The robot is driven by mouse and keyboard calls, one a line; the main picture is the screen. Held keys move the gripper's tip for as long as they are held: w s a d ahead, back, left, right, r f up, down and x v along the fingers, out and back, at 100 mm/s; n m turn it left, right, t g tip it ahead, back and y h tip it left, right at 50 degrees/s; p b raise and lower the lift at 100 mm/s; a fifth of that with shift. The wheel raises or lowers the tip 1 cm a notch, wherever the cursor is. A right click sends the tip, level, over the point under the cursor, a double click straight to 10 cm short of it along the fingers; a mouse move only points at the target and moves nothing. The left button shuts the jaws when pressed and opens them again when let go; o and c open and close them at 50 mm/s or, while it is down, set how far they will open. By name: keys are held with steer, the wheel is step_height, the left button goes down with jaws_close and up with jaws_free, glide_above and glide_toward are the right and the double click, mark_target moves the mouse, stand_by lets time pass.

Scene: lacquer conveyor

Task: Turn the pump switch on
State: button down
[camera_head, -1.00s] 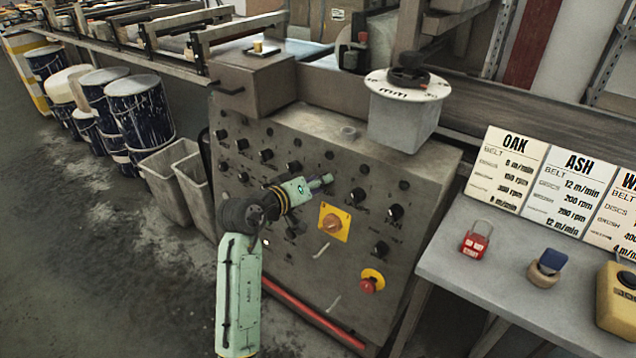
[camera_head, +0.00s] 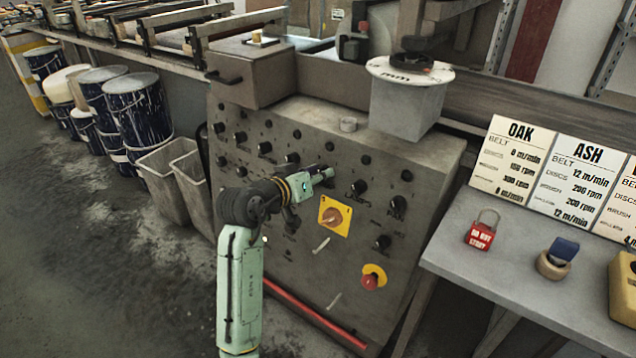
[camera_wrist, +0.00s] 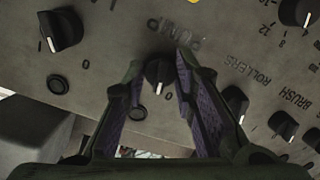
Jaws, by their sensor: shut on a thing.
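The pump switch (camera_wrist: 157,73) is a small black knob with a white pointer line, below the word PUMP on the grey control panel in the wrist view. Its pointer line faces the 0 mark side. My gripper (camera_wrist: 159,64) has one finger on each side of the knob and is shut on it. In the head view my gripper (camera_head: 323,175) is against the panel (camera_head: 290,235), left of the larger black knobs; there the switch is hidden behind it.
A yellow plate with an orange rotary switch (camera_head: 333,217) sits just below my gripper, and a red emergency button (camera_head: 371,279) sits lower right. A table (camera_head: 460,255) with signs stands at right.

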steer(key=shift+s+d+f+m+t+y+b, duration=0.1)
steer(key=shift+m+t+y+b, duration=0.1)
steer(key=shift+m+b, duration=1.75)
steer(key=shift+m+t+y+b, duration=0.1)
steer(key=shift+m+t+b, duration=0.1)
steer(key=shift+m+b, duration=1.75)
steer(key=c, duration=1.3)
jaws_free()
steer(key=v, duration=1.2)
